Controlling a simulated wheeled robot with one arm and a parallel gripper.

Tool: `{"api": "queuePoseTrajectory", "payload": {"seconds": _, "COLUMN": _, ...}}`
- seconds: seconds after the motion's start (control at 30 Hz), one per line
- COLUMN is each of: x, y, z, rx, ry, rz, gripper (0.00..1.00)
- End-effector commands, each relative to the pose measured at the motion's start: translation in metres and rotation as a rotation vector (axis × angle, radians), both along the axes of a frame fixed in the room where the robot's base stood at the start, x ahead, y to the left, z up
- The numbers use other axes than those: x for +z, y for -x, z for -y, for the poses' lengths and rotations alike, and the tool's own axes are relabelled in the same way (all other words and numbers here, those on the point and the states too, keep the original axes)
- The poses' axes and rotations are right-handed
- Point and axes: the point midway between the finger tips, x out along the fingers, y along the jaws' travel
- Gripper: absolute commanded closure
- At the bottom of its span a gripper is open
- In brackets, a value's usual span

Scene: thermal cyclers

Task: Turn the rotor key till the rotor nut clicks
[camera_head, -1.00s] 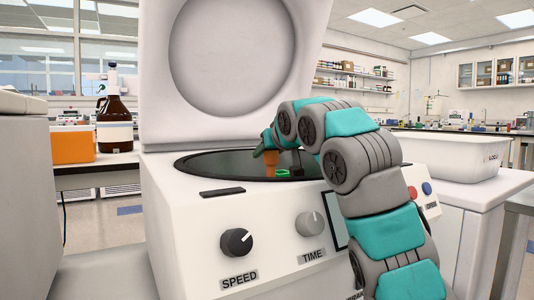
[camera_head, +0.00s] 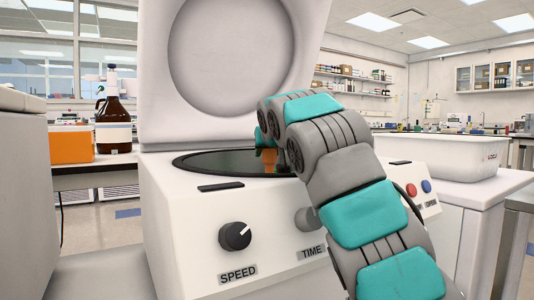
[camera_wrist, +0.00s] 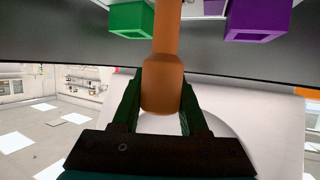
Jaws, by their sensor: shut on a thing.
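The orange rotor key (camera_wrist: 165,85) stands between the two dark green fingers of my gripper (camera_wrist: 160,108) in the wrist view. The fingers are shut on its thick end, and its thinner shaft runs out of the top of the picture. In the head view the key (camera_head: 268,160) shows as a small orange piece over the open centrifuge bowl (camera_head: 215,163), under my gripper (camera_head: 264,146). My arm covers the right side of the bowl. The rotor nut and the key's far end are hidden, so I cannot tell whether they are engaged.
The white centrifuge (camera_head: 180,225) has its lid (camera_head: 165,110) raised behind the bowl. A speed knob (camera_head: 235,236) is on its front. Green (camera_wrist: 131,20) and purple (camera_wrist: 257,20) blocks flank the key's shaft. A white bin (camera_head: 455,158) stands right; an orange box (camera_head: 71,145) and brown bottle (camera_head: 113,112) stand left.

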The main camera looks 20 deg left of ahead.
Motion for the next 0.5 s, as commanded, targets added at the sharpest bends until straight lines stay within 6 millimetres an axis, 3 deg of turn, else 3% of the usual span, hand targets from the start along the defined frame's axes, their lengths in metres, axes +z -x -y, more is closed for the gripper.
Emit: {"api": "queuePoseTrajectory", "payload": {"seconds": 0.5, "x": 0.0017, "y": 0.0006, "z": 0.0011, "rx": -0.076, "ry": 0.004, "rz": -0.003, "gripper": 1.00}}
